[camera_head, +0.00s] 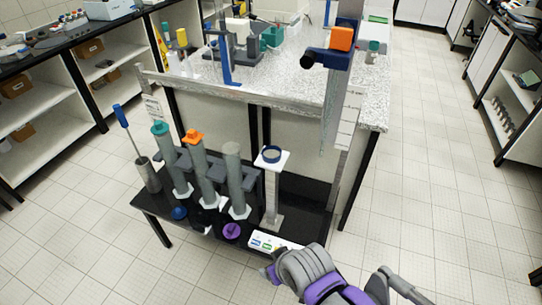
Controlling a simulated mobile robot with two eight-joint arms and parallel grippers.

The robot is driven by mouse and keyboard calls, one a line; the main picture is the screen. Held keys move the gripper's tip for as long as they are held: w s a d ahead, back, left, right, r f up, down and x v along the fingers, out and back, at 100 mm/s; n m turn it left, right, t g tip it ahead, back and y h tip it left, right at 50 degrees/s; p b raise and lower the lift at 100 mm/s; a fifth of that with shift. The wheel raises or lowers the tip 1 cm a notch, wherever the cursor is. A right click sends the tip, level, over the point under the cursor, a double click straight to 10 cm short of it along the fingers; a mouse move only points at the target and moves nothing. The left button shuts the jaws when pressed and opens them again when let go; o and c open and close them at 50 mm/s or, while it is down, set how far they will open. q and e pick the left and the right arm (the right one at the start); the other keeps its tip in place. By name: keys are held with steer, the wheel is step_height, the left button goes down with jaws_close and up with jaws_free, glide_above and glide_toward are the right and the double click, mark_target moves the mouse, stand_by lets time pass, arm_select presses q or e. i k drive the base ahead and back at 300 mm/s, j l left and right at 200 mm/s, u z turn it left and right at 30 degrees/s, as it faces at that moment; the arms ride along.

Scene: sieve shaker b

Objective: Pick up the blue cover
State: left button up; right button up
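A small blue cover (180,213) appears to lie on the low black table (153,204), by the foot of the cylinder with the teal top (172,160). My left gripper is not in view.
A cylinder with an orange top (200,168) and a bare grey cylinder (233,178) stand beside the teal-topped one. A purple cover (231,230) and a white labelled panel (272,243) are at the table's front. A tall speckled bench (290,85) stands behind. Floor at right is clear.

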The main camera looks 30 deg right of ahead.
mark_target(181, 212)
steer(key=z, duration=0.45)
steer(key=i+j+z, duration=0.15)
steer(key=z, duration=0.25)
steer(key=j+z, duration=0.2)
steer(key=z, duration=0.25)
steer(key=i+j+z, duration=0.15)
steer(key=z, duration=0.25)
steer(key=j+z, duration=0.4)
steer(key=j, duration=1.6)
